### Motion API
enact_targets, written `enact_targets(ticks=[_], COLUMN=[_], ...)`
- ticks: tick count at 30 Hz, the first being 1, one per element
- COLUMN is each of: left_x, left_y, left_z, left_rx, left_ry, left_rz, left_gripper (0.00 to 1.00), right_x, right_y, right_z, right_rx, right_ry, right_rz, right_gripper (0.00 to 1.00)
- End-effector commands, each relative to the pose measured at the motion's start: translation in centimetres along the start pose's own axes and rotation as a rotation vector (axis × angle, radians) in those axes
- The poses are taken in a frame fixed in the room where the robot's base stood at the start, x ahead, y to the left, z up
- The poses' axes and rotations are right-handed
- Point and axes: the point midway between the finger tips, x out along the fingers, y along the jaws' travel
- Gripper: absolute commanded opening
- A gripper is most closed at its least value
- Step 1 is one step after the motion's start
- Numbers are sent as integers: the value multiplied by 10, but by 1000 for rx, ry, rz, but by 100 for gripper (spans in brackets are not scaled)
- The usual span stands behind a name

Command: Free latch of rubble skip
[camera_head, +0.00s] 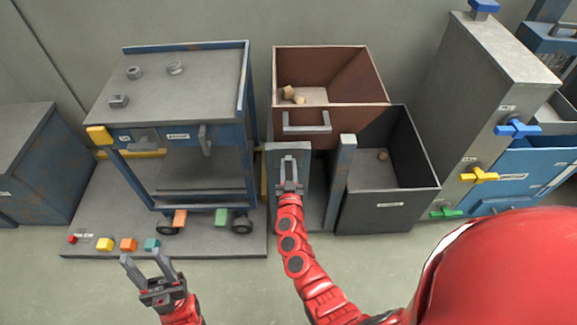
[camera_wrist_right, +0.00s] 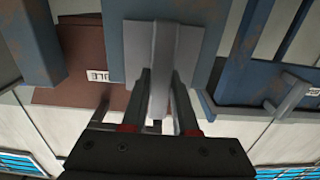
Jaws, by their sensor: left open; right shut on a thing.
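The rubble skip (camera_head: 287,120) is a red-brown open box with a grey front handle (camera_head: 306,127) and a few tan chunks inside. It sits in a blue-grey stand between the cart and a dark bin. My right gripper (camera_head: 289,178) is at the stand's left front post, shut on a grey latch lever. In the right wrist view the gripper (camera_wrist_right: 158,105) has its fingers on both sides of the upright grey lever (camera_wrist_right: 163,50), in front of a blue-grey plate. The skip's brown side (camera_wrist_right: 85,50) shows there behind it. My left gripper (camera_head: 148,272) is open and empty at lower left.
A blue cart (camera_head: 175,90) with nuts on top stands left on a grey platform (camera_head: 110,205) with coloured blocks. A dark grey bin (camera_head: 388,212) is right of the skip. A tall grey cabinet (camera_head: 480,90) with coloured valve handles stands further right. Front floor is clear.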

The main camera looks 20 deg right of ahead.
Motion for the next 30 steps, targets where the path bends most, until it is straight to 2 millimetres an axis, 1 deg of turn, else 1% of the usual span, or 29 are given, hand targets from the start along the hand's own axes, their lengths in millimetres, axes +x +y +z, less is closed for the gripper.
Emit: enact_targets(ticks=[8,14,20,30], left_x=[-1,-4,-11,-29], left_y=[0,0,0,1], left_z=[0,1,2,5], left_rx=[0,0,0,0], left_ry=[0,0,0,0], left_rz=[0,0,0,0], left_gripper=[50,50,50,50], right_x=[0,0,0,0], right_y=[0,2,4,8], right_z=[1,2,3,6], right_rx=[23,106,262,585], right_ry=[-1,-2,0,1], right_rz=[0,1,4,4], right_gripper=[0,0,0,0])
